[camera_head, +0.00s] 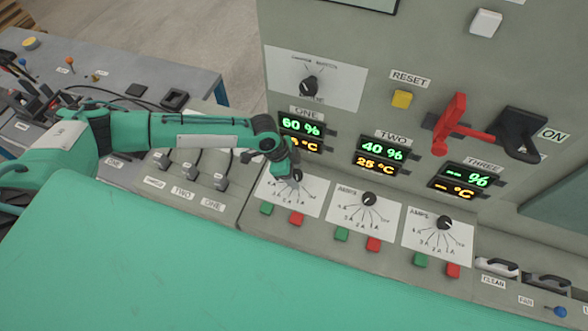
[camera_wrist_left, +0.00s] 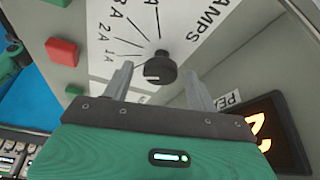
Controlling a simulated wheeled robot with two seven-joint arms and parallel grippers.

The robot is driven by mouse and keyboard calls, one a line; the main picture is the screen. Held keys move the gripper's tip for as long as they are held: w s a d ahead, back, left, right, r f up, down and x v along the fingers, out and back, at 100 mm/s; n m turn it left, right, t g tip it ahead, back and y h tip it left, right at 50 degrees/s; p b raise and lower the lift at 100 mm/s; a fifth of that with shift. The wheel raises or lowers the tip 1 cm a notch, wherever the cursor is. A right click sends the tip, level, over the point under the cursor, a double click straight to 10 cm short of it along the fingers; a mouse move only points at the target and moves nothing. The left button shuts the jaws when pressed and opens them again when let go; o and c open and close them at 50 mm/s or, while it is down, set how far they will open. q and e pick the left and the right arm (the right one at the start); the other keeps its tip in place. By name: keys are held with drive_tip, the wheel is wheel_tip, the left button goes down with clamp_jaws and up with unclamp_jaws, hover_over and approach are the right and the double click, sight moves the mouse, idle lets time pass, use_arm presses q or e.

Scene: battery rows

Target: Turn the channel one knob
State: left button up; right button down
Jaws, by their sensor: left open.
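The channel one knob (camera_wrist_left: 160,68) is a round black dial on a white AMPS plate (camera_head: 288,197). It shows clearly in the wrist view, with a pale mark on its face; in the head view my gripper partly covers it. My left gripper (camera_head: 291,171) is right at the knob. In the wrist view its two grey fingers stand apart, one on each side of the knob, and the gap around the knob shows, so they do not appear closed on it. My right gripper is not in view.
Similar knobs for channels two (camera_head: 369,199) and three (camera_head: 445,222) sit to the right. Green and red buttons lie below each plate. The ONE display (camera_head: 301,128) reads 60 % just above my gripper. A red lever (camera_head: 450,122) juts out at right.

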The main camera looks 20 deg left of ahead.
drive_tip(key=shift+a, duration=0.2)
use_arm(q)
drive_tip(key=c, duration=1)
drive_tip(key=shift+o, duration=0.2)
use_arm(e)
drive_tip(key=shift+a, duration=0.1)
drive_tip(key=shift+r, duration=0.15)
use_arm(q)
drive_tip(key=shift+s+r+n+t+p, duration=0.15)
drive_tip(key=shift+n+t+p, duration=0.15)
drive_tip(key=shift+n+p, duration=0.6)
drive_tip(key=shift+n+t+y+p, duration=0.3)
drive_tip(key=shift+n+p, duration=0.7)
drive_tip(key=shift+d+n+t+p, duration=0.1)
drive_tip(key=shift+n+t+p, duration=0.2)
drive_tip(key=shift+n+p, duration=0.4)
drive_tip(key=shift+n, duration=0.4)
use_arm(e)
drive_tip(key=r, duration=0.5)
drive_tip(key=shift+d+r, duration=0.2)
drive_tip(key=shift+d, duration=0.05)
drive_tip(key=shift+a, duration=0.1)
